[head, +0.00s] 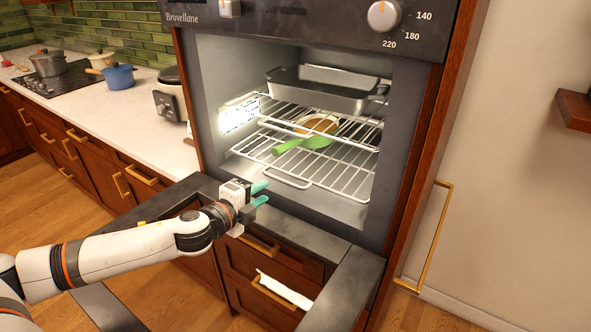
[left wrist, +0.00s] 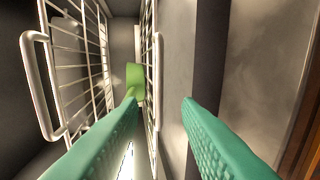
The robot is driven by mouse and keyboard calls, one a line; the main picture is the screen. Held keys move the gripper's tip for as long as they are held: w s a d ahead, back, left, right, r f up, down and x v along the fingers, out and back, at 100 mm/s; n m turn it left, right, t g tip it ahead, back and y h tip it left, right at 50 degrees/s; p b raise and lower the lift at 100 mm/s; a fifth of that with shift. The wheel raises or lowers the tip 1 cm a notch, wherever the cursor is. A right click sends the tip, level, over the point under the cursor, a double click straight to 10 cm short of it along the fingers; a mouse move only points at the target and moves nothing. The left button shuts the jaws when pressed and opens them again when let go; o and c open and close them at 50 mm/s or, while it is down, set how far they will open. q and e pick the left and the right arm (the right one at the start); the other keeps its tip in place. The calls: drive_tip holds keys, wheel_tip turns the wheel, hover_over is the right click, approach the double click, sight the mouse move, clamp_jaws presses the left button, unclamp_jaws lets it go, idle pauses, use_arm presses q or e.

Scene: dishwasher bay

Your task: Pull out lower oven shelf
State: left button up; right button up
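The lower oven shelf (head: 338,171) is a wire rack inside the open oven, with a loop handle (head: 287,179) at its front. My left gripper (head: 262,194) is in front of and a little below that handle, to its left in the head view. Its teal fingers are open and empty. In the left wrist view, the lower shelf's handle (left wrist: 157,90) appears in the gap between the spread fingertips (left wrist: 160,103), apart from both. The upper shelf (left wrist: 75,60) shows at left there. My right gripper is in neither view.
A green-handled utensil or pan (head: 303,143) rests on the lower shelf. A grey roasting pan (head: 325,92) sits on the upper shelf. The oven door (head: 335,290) is folded down below my left gripper. A counter (head: 110,115) stands at left.

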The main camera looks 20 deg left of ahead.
sight(281, 181)
use_arm(q)
drive_tip(key=shift+w+r+p, duration=0.1)
drive_tip(key=shift+w+p, duration=0.25)
drive_tip(key=shift+w, duration=0.35)
drive_tip(key=p+x, duration=0.1)
drive_tip(key=x, duration=0.9)
drive_tip(key=shift+d+p, duration=0.1)
drive_tip(key=shift+p, duration=0.25)
drive_tip(key=shift+s, duration=0.1)
drive_tip(key=shift+c, duration=0.4)
drive_tip(key=shift+s+f, duration=0.1)
drive_tip(key=shift+f, duration=0.15)
clamp_jaws()
